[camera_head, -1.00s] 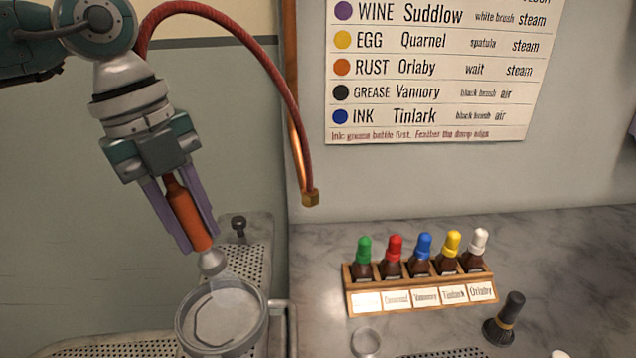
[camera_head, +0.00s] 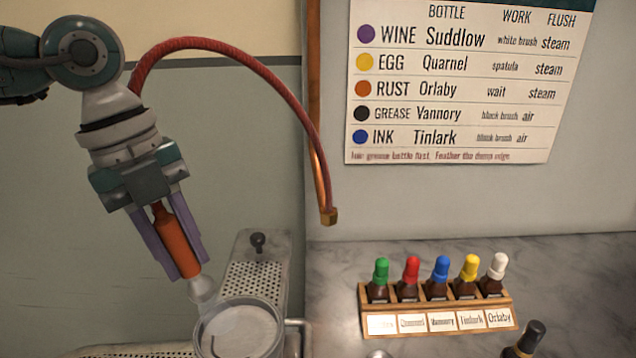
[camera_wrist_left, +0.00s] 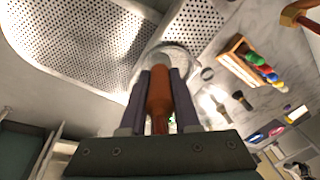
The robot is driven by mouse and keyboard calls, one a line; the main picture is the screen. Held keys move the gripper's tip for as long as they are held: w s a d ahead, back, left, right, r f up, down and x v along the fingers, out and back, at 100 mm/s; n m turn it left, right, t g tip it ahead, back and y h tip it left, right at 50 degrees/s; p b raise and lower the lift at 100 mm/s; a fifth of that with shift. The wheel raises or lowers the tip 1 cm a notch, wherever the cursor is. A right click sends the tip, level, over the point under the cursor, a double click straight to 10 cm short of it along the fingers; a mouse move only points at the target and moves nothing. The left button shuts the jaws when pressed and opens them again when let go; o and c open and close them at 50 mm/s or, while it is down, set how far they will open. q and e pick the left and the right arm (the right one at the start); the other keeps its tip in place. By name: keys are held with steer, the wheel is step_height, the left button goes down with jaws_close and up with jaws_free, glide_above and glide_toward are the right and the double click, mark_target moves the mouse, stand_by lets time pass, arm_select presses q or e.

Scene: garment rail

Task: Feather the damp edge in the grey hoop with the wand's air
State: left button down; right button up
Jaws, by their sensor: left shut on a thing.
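My left gripper (camera_head: 172,238) is shut on the orange-handled wand (camera_head: 177,238), which tilts downward. The wand's pale nozzle (camera_head: 202,290) is at the upper left rim of the grey hoop (camera_head: 203,335). I cannot tell whether it touches the rim. In the left wrist view the wand (camera_wrist_left: 159,95) sits between the two purple fingers and points at the hoop (camera_wrist_left: 190,62). The hoop's lower part is cut off in the head view. A dark curved line shows on the cloth inside. My right gripper is not in view.
A perforated metal board (camera_head: 258,283) with a dark knob lies behind the hoop. A wooden rack (camera_head: 440,320) of several capped bottles stands on the marble top to the right, with a dark brush (camera_head: 526,340) near it. A red hose (camera_head: 240,58) arches overhead. A chart (camera_head: 450,90) hangs on the wall.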

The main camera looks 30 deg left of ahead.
arm_select(q)
steer(key=shift+s+d+p, duration=0.15)
steer(key=shift+s+p, duration=0.15)
steer(key=shift+s, duration=0.3)
steer(key=shift+s+d+p, duration=0.15)
steer(key=shift+s+p, duration=0.1)
steer(key=shift+s, duration=0.3)
steer(key=shift+s+d+p, duration=0.15)
steer(key=shift+d+p, duration=0.3)
steer(key=shift+d, duration=2.85)
steer(key=shift+w+d+b, duration=0.1)
steer(key=shift+w+b, duration=0.95)
steer(key=shift+w, duration=1.25)
